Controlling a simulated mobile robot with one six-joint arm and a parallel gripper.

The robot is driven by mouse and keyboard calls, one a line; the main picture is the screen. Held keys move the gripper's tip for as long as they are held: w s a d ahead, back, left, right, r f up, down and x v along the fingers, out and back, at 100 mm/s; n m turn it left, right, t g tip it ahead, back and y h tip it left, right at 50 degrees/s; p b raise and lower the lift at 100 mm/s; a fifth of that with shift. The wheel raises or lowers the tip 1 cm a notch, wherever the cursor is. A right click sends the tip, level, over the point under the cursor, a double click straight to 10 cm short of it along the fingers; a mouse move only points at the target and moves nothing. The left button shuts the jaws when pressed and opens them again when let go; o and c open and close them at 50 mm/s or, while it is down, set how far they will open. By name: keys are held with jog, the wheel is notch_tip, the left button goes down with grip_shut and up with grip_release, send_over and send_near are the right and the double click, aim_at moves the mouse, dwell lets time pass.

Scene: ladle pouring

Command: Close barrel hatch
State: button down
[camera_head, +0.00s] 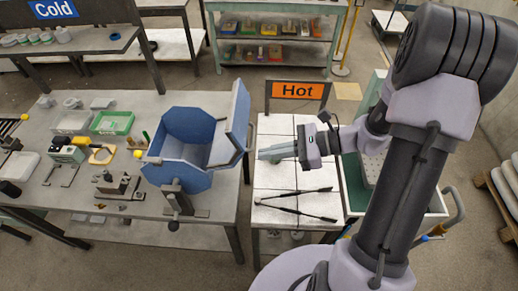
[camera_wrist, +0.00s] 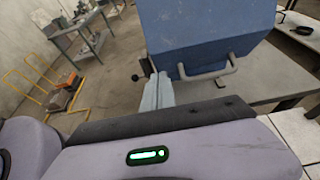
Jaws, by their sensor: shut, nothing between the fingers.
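The blue barrel (camera_head: 180,165) sits on a stand at the right end of the grey table. Its hatch (camera_head: 237,118) is open, standing up and leaning out on the barrel's right side. My gripper (camera_head: 262,154) is shut and empty, pointing left towards the hatch's outer side, near its lower part. In the wrist view the hatch (camera_wrist: 205,28) fills the top middle, with a grey bar handle (camera_wrist: 208,74) along its lower edge. The shut fingertips (camera_wrist: 157,78) are just left of that handle. Whether they touch the hatch cannot be told.
A tiled table (camera_head: 275,228) stands under my gripper, with dark long-handled tools (camera_head: 297,193) and a "Hot" sign (camera_head: 298,90) at its back. A gap separates it from the grey table (camera_head: 75,200), which holds trays and small parts. A green-edged bin (camera_head: 360,200) is to the right.

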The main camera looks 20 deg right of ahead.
aim_at(240, 131)
jog(key=shift+w+a+r, duration=0.2)
jog(key=shift+a+r, duration=0.15)
jog(key=shift+a, duration=0.3)
jog(key=shift+w+a+r, duration=0.2)
jog(key=shift+a+r, duration=0.15)
jog(key=shift+a, duration=0.25)
